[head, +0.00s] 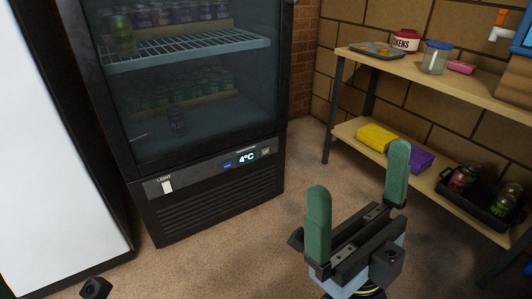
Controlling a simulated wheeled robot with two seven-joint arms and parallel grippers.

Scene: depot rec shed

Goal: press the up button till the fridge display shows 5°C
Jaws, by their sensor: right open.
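The black fridge (215,210) with a glass door stands left of centre. Its display (247,158) reads 4°C. A blue button (227,164) sits left of the display and a grey button (265,151) sits right of it; their labels are too small to read. A white switch (167,187) marked LIGHT is at the panel's left end. My right gripper (358,175) has two green fingers spread apart, open and empty, to the right of and in front of the fridge, clear of the panel.
A wooden shelf unit (345,133) stands at the right, with a jar, tray and tub on top and yellow and purple items and a black crate (482,212) below. A white cabinet (60,150) stands at the left. Bare floor lies before the fridge.

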